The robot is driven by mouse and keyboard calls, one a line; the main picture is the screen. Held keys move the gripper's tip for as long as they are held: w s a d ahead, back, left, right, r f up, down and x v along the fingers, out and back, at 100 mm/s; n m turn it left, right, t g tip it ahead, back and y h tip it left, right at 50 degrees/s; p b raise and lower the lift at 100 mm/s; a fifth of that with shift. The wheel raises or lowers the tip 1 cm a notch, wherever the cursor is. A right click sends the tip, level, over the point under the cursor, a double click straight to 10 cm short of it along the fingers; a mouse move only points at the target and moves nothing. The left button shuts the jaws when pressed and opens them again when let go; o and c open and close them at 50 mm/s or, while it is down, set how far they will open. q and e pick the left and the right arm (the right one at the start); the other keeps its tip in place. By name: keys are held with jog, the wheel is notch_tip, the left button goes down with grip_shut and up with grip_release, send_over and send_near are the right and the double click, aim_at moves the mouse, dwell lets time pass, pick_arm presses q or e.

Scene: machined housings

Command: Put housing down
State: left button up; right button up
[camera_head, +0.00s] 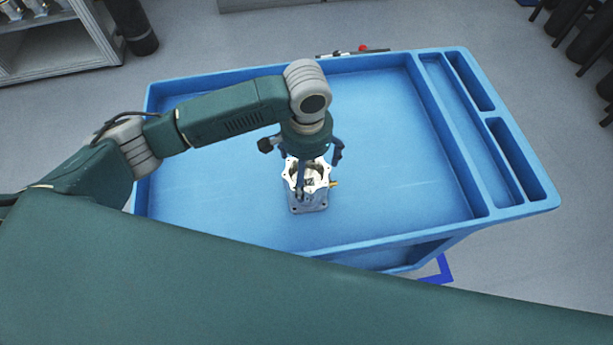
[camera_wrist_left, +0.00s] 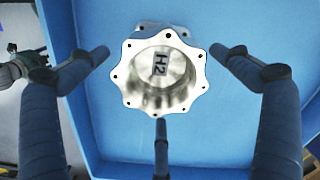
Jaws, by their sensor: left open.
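A machined metal housing (camera_head: 308,197) stands upright on the blue cart top (camera_head: 400,185), near its middle. It has a white scalloped flange with bolt holes, a grey body and a small brass-coloured fitting on its right side. In the left wrist view the housing (camera_wrist_left: 160,72) shows its open bore with an "H2" label inside. My left gripper (camera_head: 309,168) is directly above and around the housing. Its fingers are spread open, and in the left wrist view (camera_wrist_left: 158,85) they stand apart from the flange. My right gripper is not visible.
The cart has a raised rim and narrow compartments (camera_head: 500,150) along its right side. The cart surface around the housing is clear. A shelf unit (camera_head: 60,45) stands at the back left, and dark chairs (camera_head: 588,40) are at the far right.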

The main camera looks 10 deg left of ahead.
aim_at(307, 183)
pick_arm(q)
notch_tip(307, 183, up, 8)
jog(key=b, duration=0.1)
jog(key=shift+d+f, duration=0.1)
jog(key=shift+f, duration=0.05)
dwell(2.3)
